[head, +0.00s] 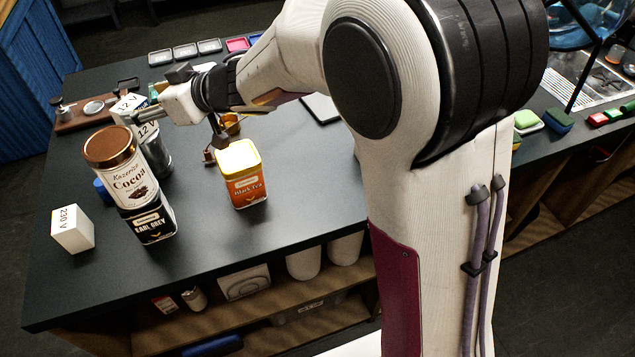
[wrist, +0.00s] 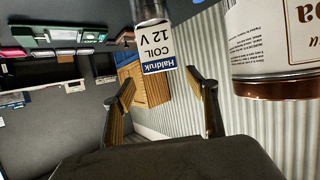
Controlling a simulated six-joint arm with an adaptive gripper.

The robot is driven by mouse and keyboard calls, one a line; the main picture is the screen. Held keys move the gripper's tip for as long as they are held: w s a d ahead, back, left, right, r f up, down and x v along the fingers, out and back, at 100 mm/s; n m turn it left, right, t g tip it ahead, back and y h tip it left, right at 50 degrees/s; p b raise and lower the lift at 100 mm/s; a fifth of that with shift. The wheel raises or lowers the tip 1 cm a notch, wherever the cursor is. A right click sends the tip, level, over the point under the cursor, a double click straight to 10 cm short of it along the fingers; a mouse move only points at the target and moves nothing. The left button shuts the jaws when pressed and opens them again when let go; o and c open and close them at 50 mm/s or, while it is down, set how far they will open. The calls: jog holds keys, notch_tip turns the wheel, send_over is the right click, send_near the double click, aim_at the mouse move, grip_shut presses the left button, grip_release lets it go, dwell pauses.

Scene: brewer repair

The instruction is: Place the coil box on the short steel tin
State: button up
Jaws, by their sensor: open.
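The white coil box (head: 148,132), marked 12 V, stands on top of the short steel tin (head: 159,158). In the wrist view, which is upside down, the coil box (wrist: 155,50) meets the end of the steel tin (wrist: 150,10). My gripper (head: 148,105) is at the box's height in the head view and hides part of it. In the wrist view my gripper (wrist: 160,84) is open, with its two fingers apart and the box beyond the tips. No finger visibly touches the box.
A cocoa tin (head: 113,165) stands on an Earl Grey tin (head: 148,222) close beside the steel tin. A white 230 V box (head: 72,230) is at the front left. The table front centre is clear.

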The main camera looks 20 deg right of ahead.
jog(key=s+d+r+m+t+h, duration=0.1)
jog(key=d+r+m+h, duration=0.15)
jog(key=d, duration=0.35)
jog(key=s+d+r+m+t+h, duration=0.1)
jog(key=d+r+t+h, duration=0.15)
jog(key=d, duration=0.45)
jog(key=s+d+m+g+h, duration=0.25)
jog(key=s+d+h, duration=0.25)
jog(key=s+d, duration=0.4)
jog(key=s+d+f+m+g, duration=0.1)
jog(key=s+f, duration=0.3)
jog(key=s, duration=0.8)
jog(key=s+d+f+m+g, duration=0.2)
jog(key=s+f+g, duration=0.1)
jog(key=s, duration=1)
jog(key=shift+f+g, duration=0.35)
jog(key=shift+g, duration=0.15)
